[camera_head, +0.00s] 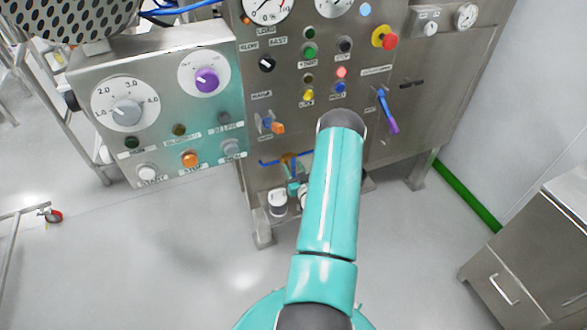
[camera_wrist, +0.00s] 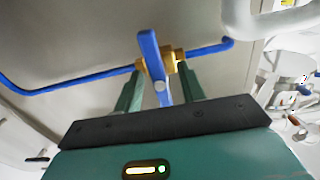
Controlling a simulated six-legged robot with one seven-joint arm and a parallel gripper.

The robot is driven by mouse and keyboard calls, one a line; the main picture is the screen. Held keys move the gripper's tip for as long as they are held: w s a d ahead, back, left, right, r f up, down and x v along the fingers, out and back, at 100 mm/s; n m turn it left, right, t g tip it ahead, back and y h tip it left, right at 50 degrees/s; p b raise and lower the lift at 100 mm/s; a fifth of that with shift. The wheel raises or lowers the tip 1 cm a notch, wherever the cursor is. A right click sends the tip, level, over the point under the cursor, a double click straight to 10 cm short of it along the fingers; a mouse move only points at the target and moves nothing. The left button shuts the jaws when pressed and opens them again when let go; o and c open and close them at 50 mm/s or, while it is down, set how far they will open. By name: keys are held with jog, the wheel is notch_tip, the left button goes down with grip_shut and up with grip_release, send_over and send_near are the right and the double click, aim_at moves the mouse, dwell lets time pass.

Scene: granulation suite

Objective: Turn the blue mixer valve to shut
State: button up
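The blue mixer valve shows in the wrist view as a brass body (camera_wrist: 168,62) on a thin blue pipe (camera_wrist: 75,82). Its flat blue lever (camera_wrist: 149,50) crosses the pipe steeply and runs down between my fingers. My gripper (camera_wrist: 161,84) is open, with one teal finger on each side of the lever and gaps visible to both. In the head view the brass valve body (camera_head: 288,160) and blue pipe (camera_head: 268,163) show low on the steel cabinet, left of my arm.
The steel cabinet (camera_head: 425,75) carries buttons, gauges and a blue-and-purple handle (camera_head: 387,110) right of my arm. A control box (camera_head: 165,90) with dials juts out at left. A pale curved bar (camera_wrist: 270,18) is near at upper right in the wrist view.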

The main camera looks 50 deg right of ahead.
jog(key=v, duration=1.3)
jog(key=shift+s, duration=0.15)
